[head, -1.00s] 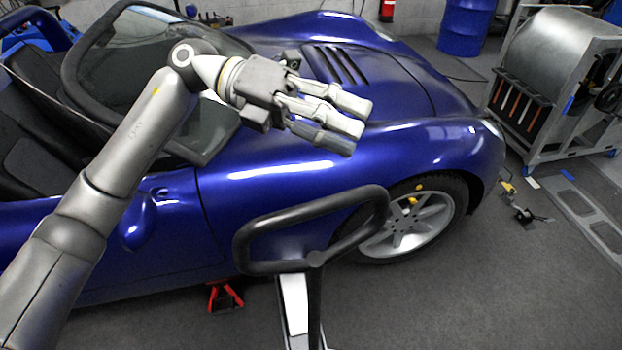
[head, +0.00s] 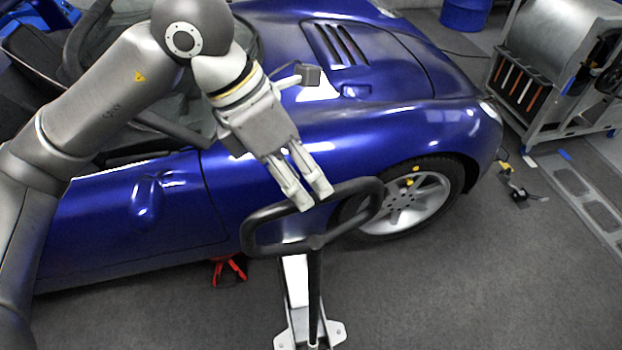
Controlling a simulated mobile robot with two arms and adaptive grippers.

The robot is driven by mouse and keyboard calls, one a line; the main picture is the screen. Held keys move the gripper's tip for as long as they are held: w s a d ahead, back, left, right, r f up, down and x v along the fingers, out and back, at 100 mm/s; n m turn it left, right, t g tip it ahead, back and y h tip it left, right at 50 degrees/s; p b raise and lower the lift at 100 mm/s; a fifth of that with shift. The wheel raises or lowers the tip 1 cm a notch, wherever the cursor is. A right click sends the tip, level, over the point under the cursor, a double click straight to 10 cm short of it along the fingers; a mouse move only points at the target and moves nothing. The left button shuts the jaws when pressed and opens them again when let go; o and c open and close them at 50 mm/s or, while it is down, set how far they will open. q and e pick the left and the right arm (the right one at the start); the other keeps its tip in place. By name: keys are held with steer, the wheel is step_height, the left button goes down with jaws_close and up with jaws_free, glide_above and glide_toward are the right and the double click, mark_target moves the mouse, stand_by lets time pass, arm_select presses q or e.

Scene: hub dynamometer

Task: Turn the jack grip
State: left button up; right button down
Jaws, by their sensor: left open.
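The jack grip (head: 347,233) is a black rounded loop handle on top of a dark upright shaft, in the lower middle of the head view. My left gripper (head: 317,203) is open, with its fingers pointing down and right. Its fingertips overlap the far bar of the grip in the picture. I cannot tell whether they touch it. The jack (head: 298,280) has a white body and a pale foot plate, and it stands on the floor below the grip. My right gripper is not in view.
A blue car (head: 330,150) fills the area behind the grip, with its front wheel (head: 405,208) right of it. A red jack stand (head: 229,270) is under the car's side. A grey cart (head: 550,85) stands at the upper right. The floor at the lower right is mostly clear.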

mark_target(314, 194)
arm_select(q)
steer(key=shift+p+x, duration=0.3)
steer(key=shift+x, duration=1.35)
steer(key=shift+c, duration=0.2)
jaws_close()
